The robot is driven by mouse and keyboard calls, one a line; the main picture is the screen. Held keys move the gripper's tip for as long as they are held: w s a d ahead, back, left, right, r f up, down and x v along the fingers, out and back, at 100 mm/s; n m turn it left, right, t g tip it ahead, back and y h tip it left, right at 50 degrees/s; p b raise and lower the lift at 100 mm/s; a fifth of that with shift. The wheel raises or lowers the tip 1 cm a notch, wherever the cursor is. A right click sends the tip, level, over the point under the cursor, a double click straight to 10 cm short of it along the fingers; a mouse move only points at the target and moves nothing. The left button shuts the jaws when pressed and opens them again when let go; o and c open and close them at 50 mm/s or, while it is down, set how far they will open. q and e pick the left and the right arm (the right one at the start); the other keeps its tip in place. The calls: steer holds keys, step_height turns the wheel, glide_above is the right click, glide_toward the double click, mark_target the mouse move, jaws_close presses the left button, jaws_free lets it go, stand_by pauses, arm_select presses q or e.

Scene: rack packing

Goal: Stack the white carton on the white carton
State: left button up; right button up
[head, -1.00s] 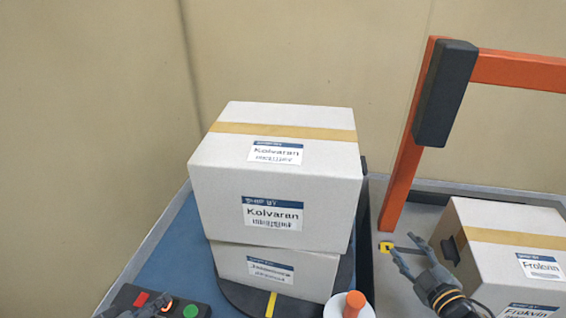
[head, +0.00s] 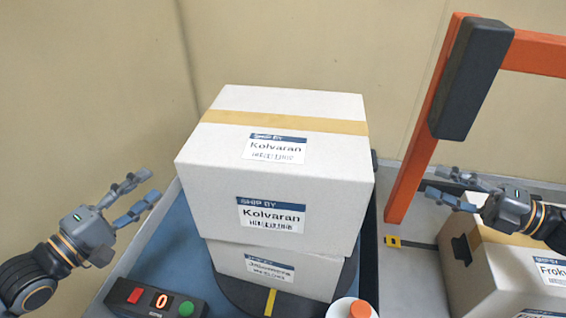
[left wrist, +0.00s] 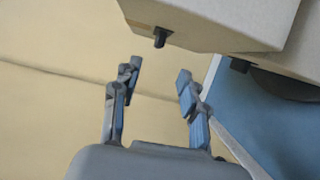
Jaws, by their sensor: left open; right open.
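A large white carton labelled Kolvaran (head: 220,205) with a tan tape strip rests on a smaller white carton (head: 230,261) in the head view. The upper carton overhangs the lower one. The lower carton sits on a dark round plate. My left gripper (head: 142,195) is open and empty, left of the upper carton and apart from it. In the left wrist view, my open left gripper (left wrist: 158,85) is below the carton (left wrist: 225,22), which has a dark handle. My right gripper (head: 442,198) is open and empty, right of the stack, above a third white carton (head: 495,275) labelled Frokvin.
An orange frame (head: 425,150) with a dark padded block (head: 470,80) stands at the right. A control box (head: 155,300) with red and green buttons is at the front left. Walls close off the back and left.

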mark_target(377, 161)
arm_select(q)
steer(key=shift+x, duration=6.95)
arm_select(e)
steer(key=shift+x, duration=6.95)
arm_select(q)
steer(key=shift+c, duration=0.5)
arm_select(e)
steer(key=shift+d, duration=0.1)
steer(key=shift+c, duration=0.5)
arm_select(q)
jaws_close()
arm_select(e)
jaws_close()
arm_select(q)
steer(key=shift+r, duration=0.3)
arm_select(e)
steer(key=shift+w+r, duration=0.15)
steer(key=shift+r, duration=0.15)
